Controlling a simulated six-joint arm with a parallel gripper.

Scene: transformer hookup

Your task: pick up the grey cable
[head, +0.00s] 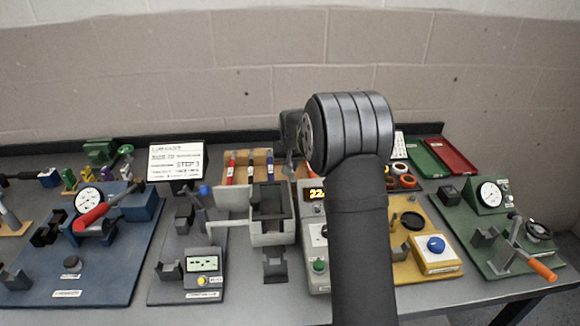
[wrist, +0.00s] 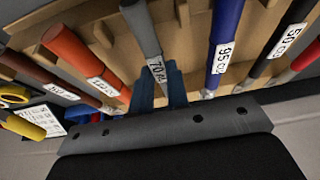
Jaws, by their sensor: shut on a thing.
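In the head view my arm's wrist hides the gripper, and I cannot make out the grey cable there.
In the wrist view an orange cable (wrist: 75,50) lies left of the grey one; a blue cable (wrist: 225,35) and a black cable (wrist: 285,40) lie right. The rack (head: 262,157) stands at the table's back. Test stations, including a grey open box (head: 270,235), crowd the front.

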